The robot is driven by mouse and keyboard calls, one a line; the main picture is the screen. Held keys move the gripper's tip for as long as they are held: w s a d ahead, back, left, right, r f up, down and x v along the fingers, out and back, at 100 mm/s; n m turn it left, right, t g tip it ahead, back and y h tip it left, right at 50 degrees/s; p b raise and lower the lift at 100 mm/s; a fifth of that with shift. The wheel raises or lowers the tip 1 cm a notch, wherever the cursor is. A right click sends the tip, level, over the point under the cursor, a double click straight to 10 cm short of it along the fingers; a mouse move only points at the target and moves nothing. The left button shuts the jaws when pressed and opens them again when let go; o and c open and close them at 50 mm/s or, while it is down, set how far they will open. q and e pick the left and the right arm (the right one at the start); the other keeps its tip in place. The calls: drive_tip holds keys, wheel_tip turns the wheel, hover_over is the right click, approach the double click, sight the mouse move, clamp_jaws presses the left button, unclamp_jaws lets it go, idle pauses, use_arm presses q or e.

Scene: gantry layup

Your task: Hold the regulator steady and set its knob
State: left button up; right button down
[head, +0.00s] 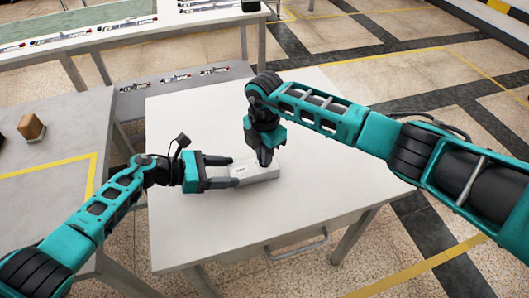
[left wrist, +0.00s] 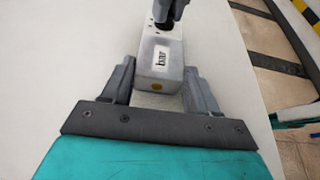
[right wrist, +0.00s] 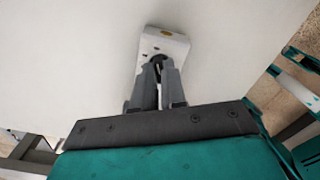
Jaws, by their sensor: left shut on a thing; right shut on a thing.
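The regulator (head: 262,174) is a pale grey box lying on the white table. In the left wrist view the regulator (left wrist: 160,62) shows a "bar" label and a small brass-coloured disc on its near end. My left gripper (head: 230,172) is shut on the regulator's body, one finger along each side (left wrist: 158,90). My right gripper (head: 264,160) comes from above at the regulator's far end. In the right wrist view the right gripper (right wrist: 158,70) is shut on the dark knob (right wrist: 157,60), which its fingers mostly hide. The regulator (right wrist: 163,40) also shows there beyond the fingers.
The white table (head: 200,225) is otherwise clear around the regulator. A grey table (head: 50,180) at the left carries a brown block (head: 31,128). A bench with several slim parts (head: 130,27) stands at the back, with more on a low shelf (head: 140,98).

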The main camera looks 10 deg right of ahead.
drive_tip(key=n, duration=0.8)
drive_tip(key=shift+n, duration=0.3)
drive_tip(key=n, duration=0.4)
drive_tip(key=shift+n, duration=0.3)
drive_tip(key=n, duration=0.4)
drive_tip(key=c, duration=1.2)
unclamp_jaws()
drive_tip(key=shift+r, duration=0.1)
